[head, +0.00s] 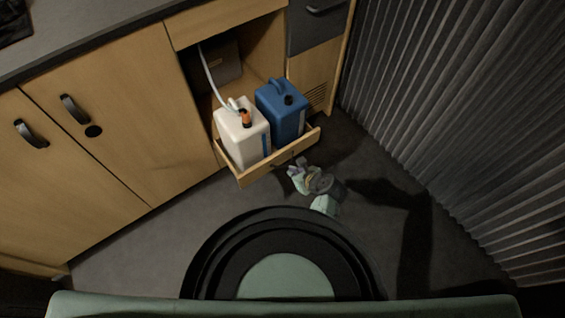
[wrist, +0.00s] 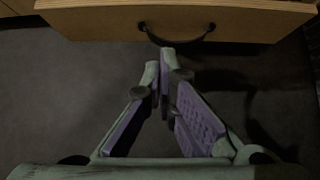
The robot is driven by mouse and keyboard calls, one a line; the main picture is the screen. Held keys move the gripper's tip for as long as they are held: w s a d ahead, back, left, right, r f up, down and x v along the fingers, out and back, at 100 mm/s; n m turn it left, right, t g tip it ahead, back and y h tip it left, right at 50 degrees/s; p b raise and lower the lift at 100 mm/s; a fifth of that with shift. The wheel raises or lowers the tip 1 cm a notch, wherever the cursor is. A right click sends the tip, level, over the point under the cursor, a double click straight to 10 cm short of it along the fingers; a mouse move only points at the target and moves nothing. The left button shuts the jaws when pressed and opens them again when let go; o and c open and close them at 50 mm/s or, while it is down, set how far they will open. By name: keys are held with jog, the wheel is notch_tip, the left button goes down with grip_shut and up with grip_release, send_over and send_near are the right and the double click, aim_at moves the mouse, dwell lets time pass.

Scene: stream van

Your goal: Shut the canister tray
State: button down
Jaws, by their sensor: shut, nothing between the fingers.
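The canister tray (head: 268,168) is a wooden pull-out tray standing out from the cabinet at floor level. It holds a white canister (head: 240,137) with a hose and orange cap, and a blue canister (head: 284,108). In the wrist view the tray's wooden front (wrist: 100,24) spans the top, with a dark curved handle (wrist: 178,38). My gripper (head: 294,168) is just in front of the tray front, low over the floor. In the wrist view my gripper (wrist: 166,60) has its fingertips together with nothing between them, just below the handle. I cannot tell whether they touch it.
Wooden cabinet doors (head: 100,150) with dark handles stand to the left. A dark ribbed curtain or wall (head: 450,120) rises on the right. A dark box (head: 222,65) sits inside the open cabinet bay. Grey floor (head: 150,235) lies clear at the left front.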

jog(key=shift+w+a+f+p, duration=0.1)
jog(key=shift+w+a+f, duration=0.35)
jog(key=shift+w+a, duration=0.4)
jog(key=shift+w+a+f+p, duration=0.15)
jog(key=shift+w+a+f, duration=0.35)
jog(key=shift+w, duration=0.5)
jog(key=shift+w+a+f+p, duration=0.1)
jog(key=shift+w+a+f, duration=0.35)
jog(key=shift+w+a, duration=0.4)
jog(key=shift+w+d, duration=0.15)
jog(key=shift+w, duration=0.05)
